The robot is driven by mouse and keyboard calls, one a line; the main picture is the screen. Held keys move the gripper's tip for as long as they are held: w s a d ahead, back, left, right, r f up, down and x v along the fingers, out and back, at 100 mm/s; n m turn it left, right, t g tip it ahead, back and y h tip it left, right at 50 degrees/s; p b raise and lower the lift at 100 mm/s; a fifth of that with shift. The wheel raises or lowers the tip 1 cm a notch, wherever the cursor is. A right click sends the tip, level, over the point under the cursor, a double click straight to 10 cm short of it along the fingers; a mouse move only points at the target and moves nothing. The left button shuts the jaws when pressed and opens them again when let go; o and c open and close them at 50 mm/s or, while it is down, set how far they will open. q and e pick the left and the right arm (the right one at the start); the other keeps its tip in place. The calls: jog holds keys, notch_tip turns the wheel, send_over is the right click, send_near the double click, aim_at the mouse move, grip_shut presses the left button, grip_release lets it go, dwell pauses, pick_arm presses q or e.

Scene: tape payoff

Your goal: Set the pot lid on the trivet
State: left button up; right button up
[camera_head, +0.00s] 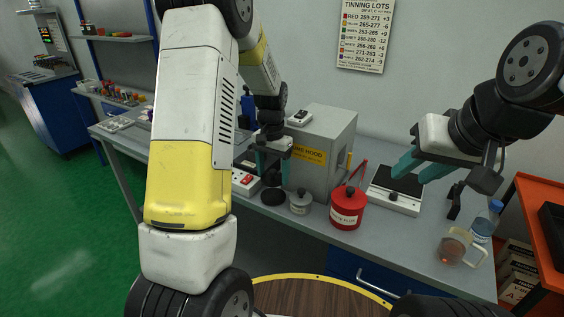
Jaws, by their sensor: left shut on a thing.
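My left gripper (272,172) is at the front left of the grey fume hood, fingers pointing down. It is shut on a small dark thing between its teal fingers, mostly hidden; I cannot tell clearly that it is the pot lid. A dark round disc (273,197), which looks like the trivet, lies flat on the bench just below it. A small grey pot (300,203) with a dark knob on top stands right of the disc. My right gripper (418,168) is over a white-and-black device, its teal fingers apart, and it looks empty.
A red flux can (347,208) stands right of the pot, before the fume hood (326,140). A red-and-white switch box (243,182) is left of the disc. The white-and-black device (396,192), a mug (457,247) and a bottle (484,222) are on the right.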

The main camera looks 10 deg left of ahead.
aim_at(273, 196)
pick_arm(q)
jog(key=shift+f, duration=2.75)
jog(key=shift+f, duration=0.3)
jog(key=o, duration=1.5)
jog(key=shift+o, duration=0.5)
jog(key=shift+r, duration=0.1)
jog(key=shift+r, duration=3.4)
